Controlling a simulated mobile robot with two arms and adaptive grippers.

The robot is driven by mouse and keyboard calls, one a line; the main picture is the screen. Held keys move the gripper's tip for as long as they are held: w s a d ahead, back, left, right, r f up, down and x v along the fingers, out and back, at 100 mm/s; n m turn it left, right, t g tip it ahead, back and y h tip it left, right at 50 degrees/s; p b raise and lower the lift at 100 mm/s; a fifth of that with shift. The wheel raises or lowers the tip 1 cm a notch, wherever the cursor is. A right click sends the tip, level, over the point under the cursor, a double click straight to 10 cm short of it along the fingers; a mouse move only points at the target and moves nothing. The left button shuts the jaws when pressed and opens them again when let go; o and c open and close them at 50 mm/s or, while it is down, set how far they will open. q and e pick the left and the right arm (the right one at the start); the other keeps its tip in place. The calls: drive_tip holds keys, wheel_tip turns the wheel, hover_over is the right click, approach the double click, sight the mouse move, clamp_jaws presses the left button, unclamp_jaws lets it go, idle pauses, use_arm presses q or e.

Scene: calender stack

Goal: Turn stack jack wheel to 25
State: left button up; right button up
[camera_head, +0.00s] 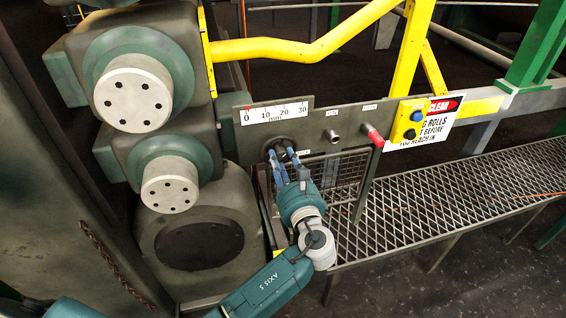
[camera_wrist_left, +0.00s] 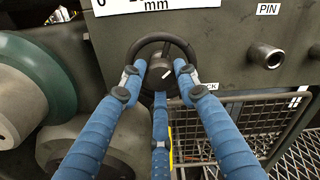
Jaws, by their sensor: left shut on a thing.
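The stack jack wheel (camera_head: 268,147) is a small dark handwheel on the grey panel, under the scale. Its black rim (camera_wrist_left: 160,38) and its hub with a short white mark show in the left wrist view. The white scale plate (camera_head: 275,113) reads 0, 10, 20, 30 mm, and a small red pointer (camera_head: 248,108) stands at about 0. My left gripper (camera_head: 283,154) is shut on the wheel, its blue fingers at either side and below the hub in the left wrist view (camera_wrist_left: 159,78). The fingers hide part of the wheel. My right gripper is not in view.
Right of the wheel, a metal stub labelled PIN (camera_wrist_left: 268,56) and a red-ended handle (camera_head: 373,136) stick out. A yellow button box (camera_head: 409,119) and yellow rails are further right. Large rolls (camera_head: 133,95) stand left. A wire basket and grated walkway (camera_head: 440,195) lie below.

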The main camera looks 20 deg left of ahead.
use_arm(q)
drive_tip(key=n+b, duration=0.3)
drive_tip(key=n, duration=0.1)
drive_tip(key=shift+a+r+n, duration=0.1)
drive_tip(key=shift+r+n, duration=0.05)
drive_tip(key=shift+n, duration=0.25)
drive_tip(key=shift+r+n+b, duration=0.1)
drive_tip(key=shift+n+b, duration=0.3)
drive_tip(key=shift+b, duration=0.05)
drive_tip(key=o, duration=1.1)
drive_tip(key=shift+o, duration=0.3)
drive_tip(key=shift+s+a, duration=0.1)
